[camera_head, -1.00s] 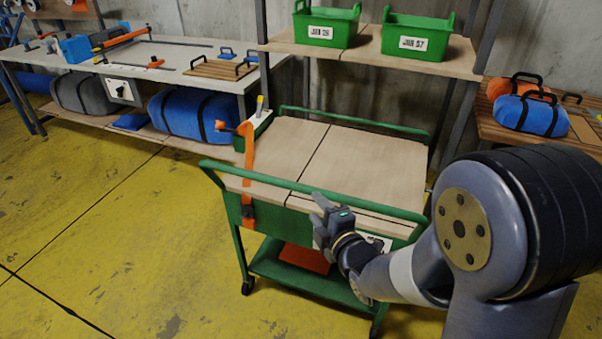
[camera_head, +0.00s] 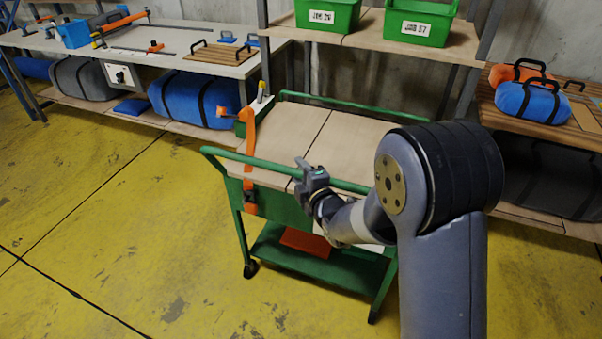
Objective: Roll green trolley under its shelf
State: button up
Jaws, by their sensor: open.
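The green trolley (camera_head: 331,273) stands in front of the shelf, with a wooden top, a green handle bar (camera_head: 237,157) along its near side and a lower green tray. An orange clamp or strap (camera_head: 249,160) hangs over its near left corner. The shelf (camera_head: 375,32) holds two green bins above the trolley's far part. My gripper (camera_head: 304,172) is open at the near handle bar, around its middle. I cannot tell whether the bar lies between the fingers. My arm hides the trolley's right front part.
A long workbench (camera_head: 200,71) with tools stands at the left, with blue and grey rolled bags below. A wooden bench (camera_head: 556,122) with a blue bag (camera_head: 532,107) is at the right. The yellow floor (camera_head: 110,230) is clear at the left and front.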

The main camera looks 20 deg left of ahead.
grip_shut()
dwell(0.3)
dwell(0.3)
